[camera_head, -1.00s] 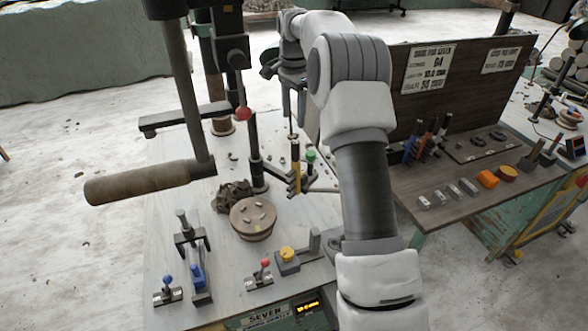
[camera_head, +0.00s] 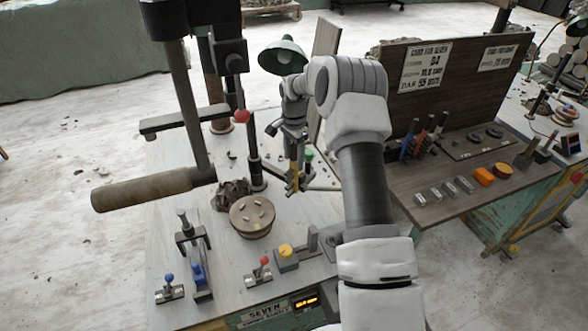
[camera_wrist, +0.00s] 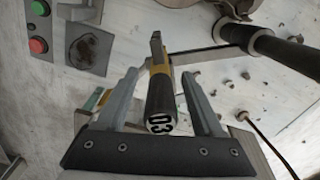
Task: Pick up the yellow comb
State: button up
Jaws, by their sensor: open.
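The yellow comb stands on the left bench in the head view (camera_head: 293,180), partly hidden by my gripper above it. In the wrist view the comb (camera_wrist: 160,66) has a yellow band, a grey end and a dark round handle marked 03, facing the camera. My gripper (camera_wrist: 160,80) is open, with one finger on each side of the comb. Gaps seem to show between the fingers and the comb; contact cannot be told. In the head view my gripper (camera_head: 295,150) points down over the comb.
A green-topped post (camera_head: 308,155) stands close beside the comb. A round wooden disc with small pieces (camera_head: 252,216) and a clay heap (camera_head: 233,193) lie left of it. A green lamp (camera_head: 283,56) hangs behind my wrist. A wooden-handled lever (camera_head: 145,188) juts out left.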

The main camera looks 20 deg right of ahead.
jog(key=shift+f, duration=0.5)
grip_shut()
dwell(1.1)
